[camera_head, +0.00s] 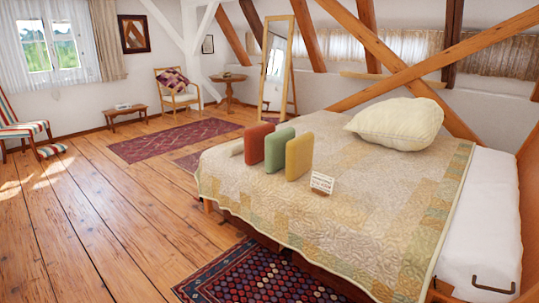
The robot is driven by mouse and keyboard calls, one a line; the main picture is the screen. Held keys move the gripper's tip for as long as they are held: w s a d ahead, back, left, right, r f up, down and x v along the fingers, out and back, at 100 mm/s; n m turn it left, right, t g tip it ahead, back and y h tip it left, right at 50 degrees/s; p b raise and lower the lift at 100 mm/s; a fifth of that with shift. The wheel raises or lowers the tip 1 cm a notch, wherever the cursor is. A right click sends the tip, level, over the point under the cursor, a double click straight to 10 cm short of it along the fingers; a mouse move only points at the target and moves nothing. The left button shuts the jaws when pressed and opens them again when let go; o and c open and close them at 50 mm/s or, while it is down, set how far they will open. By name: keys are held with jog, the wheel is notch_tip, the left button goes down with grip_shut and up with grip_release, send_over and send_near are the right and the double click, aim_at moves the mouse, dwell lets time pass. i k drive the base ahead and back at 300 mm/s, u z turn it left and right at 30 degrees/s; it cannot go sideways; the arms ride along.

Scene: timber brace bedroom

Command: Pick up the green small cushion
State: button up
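The green small cushion (279,149) stands upright on the quilted bed (362,208), near the bed's left side. It is the middle one in a row of three small cushions. A red cushion (258,143) stands to its left and a yellow-orange cushion (299,156) to its right, both close to it. I cannot tell whether they touch. My gripper is not in view.
A small white card (322,183) stands on the bed right of the cushions. A large cream pillow (397,123) lies farther back. Wooden floor (120,220) left of the bed is mostly clear, with a patterned rug (262,278) in front. Timber braces cross behind the bed.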

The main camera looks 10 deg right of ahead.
aim_at(275, 143)
jog(key=u, duration=0.15)
jog(key=k, duration=0.15)
jog(key=z, duration=0.25)
jog(key=i, duration=1.05)
jog(key=u, duration=0.45)
jog(key=i, duration=0.7)
jog(key=u, duration=0.75)
jog(key=i, duration=1.6)
